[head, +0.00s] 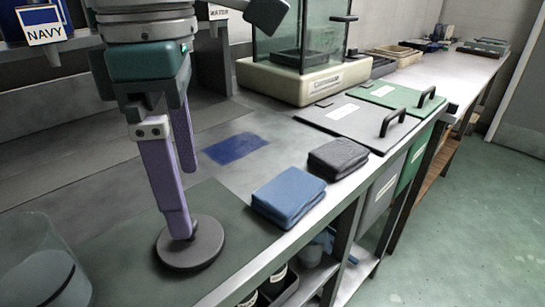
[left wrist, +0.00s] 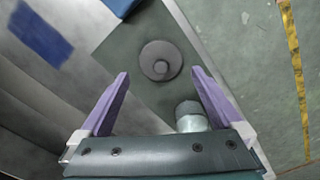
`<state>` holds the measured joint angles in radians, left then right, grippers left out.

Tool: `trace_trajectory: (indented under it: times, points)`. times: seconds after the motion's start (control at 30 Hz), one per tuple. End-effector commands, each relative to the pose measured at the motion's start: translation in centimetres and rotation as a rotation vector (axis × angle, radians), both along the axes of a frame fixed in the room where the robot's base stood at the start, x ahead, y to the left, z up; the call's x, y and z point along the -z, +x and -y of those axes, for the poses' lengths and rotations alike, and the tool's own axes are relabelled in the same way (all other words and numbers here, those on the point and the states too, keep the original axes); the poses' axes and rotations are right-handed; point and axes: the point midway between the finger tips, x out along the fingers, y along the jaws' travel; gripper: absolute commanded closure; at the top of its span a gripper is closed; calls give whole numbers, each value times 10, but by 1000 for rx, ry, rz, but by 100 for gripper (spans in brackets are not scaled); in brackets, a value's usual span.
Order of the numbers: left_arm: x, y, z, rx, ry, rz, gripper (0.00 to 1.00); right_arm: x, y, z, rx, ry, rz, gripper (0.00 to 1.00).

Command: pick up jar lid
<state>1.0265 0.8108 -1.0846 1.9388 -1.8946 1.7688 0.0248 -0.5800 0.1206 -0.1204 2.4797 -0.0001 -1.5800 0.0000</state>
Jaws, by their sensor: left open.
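The jar lid (head: 190,252) is a dark grey round disc lying flat on a dark green mat (head: 100,250) at the near end of the bench. In the left wrist view the lid (left wrist: 147,56) shows a small round knob in its middle. My left gripper (head: 184,205) has purple fingers pointing down over the lid and hiding part of it. In the left wrist view the gripper (left wrist: 160,75) is open, with the lid beyond and between its fingertips. No contact is clear. My right gripper is not in view.
A glass jar (head: 40,270) stands at the near left; a pale cylinder (left wrist: 191,118) shows by the right finger in the wrist view. Folded blue (head: 288,196) and dark grey (head: 338,158) cloths lie along the front edge. A blue patch (head: 235,148) lies flat behind.

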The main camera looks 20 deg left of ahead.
Motion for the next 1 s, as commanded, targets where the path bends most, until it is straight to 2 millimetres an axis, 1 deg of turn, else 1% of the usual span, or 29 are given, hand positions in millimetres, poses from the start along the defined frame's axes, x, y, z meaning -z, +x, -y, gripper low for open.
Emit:
trace_trajectory:
  times: [0.03,0.27,0.4,0.5,0.6,0.8,1.0]
  points:
    - [8,-1,0,-1,-1,-4,0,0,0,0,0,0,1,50]
    - [30,-1,0,0,-4,-4,0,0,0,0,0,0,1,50]
    - [53,-1,-1,0,-4,-4,0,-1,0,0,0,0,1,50]
    - [66,-1,-1,1,-6,-3,0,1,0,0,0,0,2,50]
    - [72,0,-1,1,-6,-1,0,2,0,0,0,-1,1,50]
    - [72,0,-1,1,-6,-1,0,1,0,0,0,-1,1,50]
    - [72,0,-1,1,-6,-1,22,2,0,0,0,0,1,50]
